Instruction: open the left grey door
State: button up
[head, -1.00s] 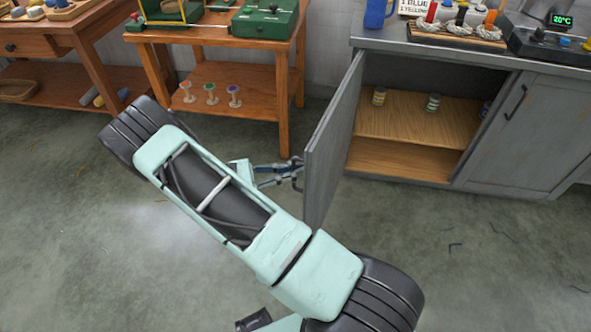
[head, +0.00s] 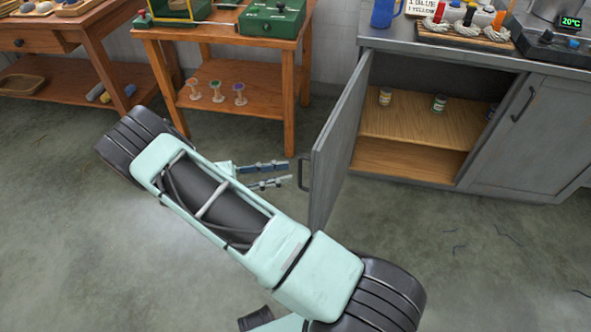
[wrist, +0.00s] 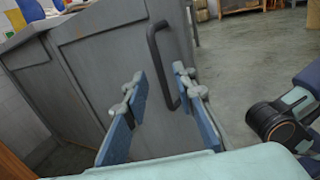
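The left grey door (head: 336,145) stands swung wide open, jutting out from the cabinet toward me. Its dark handle (head: 303,172) is on the outer face near the free edge. In the wrist view the handle (wrist: 158,50) shows ahead of the fingers, its lower end between them in the picture. My gripper (head: 289,172) is open and empty, its fingertips just left of the handle with a small gap. The wrist view also shows the two blue fingers spread apart (wrist: 160,82). My arm hides part of the floor in front of the door.
The open cabinet holds a wooden shelf (head: 400,133) with small jars (head: 439,103). The right grey door (head: 535,140) is shut. A wooden table (head: 288,100) with three small spools on its lower shelf stands left of the door.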

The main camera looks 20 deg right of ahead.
jog(key=w+a, duration=0.1)
jog(key=a, duration=0.5)
jog(key=shift+a, duration=0.3)
